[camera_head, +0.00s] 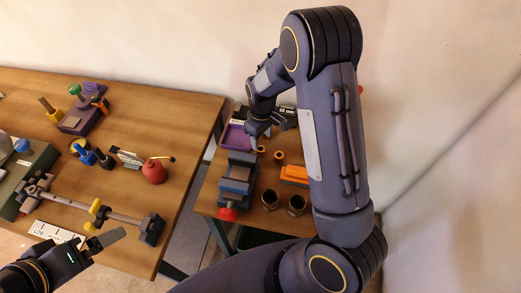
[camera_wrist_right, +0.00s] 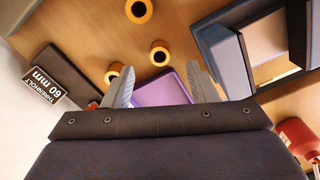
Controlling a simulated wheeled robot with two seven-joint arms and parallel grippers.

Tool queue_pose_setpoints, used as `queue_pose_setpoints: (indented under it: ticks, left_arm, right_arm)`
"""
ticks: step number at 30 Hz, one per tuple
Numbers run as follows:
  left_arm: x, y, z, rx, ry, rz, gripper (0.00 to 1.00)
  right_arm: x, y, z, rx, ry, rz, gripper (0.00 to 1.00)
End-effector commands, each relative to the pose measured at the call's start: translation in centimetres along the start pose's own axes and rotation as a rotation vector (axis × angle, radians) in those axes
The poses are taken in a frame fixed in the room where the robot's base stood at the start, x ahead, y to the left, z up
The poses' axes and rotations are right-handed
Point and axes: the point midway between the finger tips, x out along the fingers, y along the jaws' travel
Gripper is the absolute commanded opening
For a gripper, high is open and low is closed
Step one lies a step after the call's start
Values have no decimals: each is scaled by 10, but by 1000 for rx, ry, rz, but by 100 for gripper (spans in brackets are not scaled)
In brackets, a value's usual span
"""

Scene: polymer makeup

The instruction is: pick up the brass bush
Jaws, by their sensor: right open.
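Several ring-shaped orange-brown bushes stand on the small table. In the head view one bush (camera_head: 261,151) is just below my right gripper (camera_head: 262,129), and another bush (camera_head: 279,158) is to its right. The right wrist view shows three rings: a top one (camera_wrist_right: 139,10), a middle one (camera_wrist_right: 159,53) and a left one (camera_wrist_right: 113,73). I cannot tell which is the brass one.
A purple tray (camera_head: 236,136) lies beside the right gripper. A blue-grey vise (camera_head: 238,177), an orange block (camera_head: 294,174) and two larger dark rings (camera_head: 270,199) (camera_head: 296,204) share the small table. A dark block labelled 60 mm (camera_wrist_right: 47,85) is nearby. A red oil can (camera_head: 154,171) stands on the large bench.

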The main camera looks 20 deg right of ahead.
Motion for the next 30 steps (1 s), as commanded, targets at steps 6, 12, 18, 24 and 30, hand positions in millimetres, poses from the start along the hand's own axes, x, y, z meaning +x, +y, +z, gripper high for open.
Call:
queue_pose_setpoints:
  ticks: [6, 12, 18, 24, 30]
  left_arm:
    - [8, -4, 4, 0, 0, 0, 100]
    - [20, -9, 10, 0, 0, 0, 100]
    - [33, -15, 17, 0, 0, 0, 100]
    - [32, -14, 16, 0, 0, 0, 100]
    - [32, -14, 16, 0, 0, 0, 100]
  right_arm:
    - [27, 0, 0, -1, -4, 0, 53]
    - [50, 0, -4, -1, -5, -1, 53]
    - [77, 0, -6, 0, -3, -1, 53]
    - [75, 1, -6, 1, -2, -1, 53]
    - [75, 0, -6, 0, -2, -1, 32]
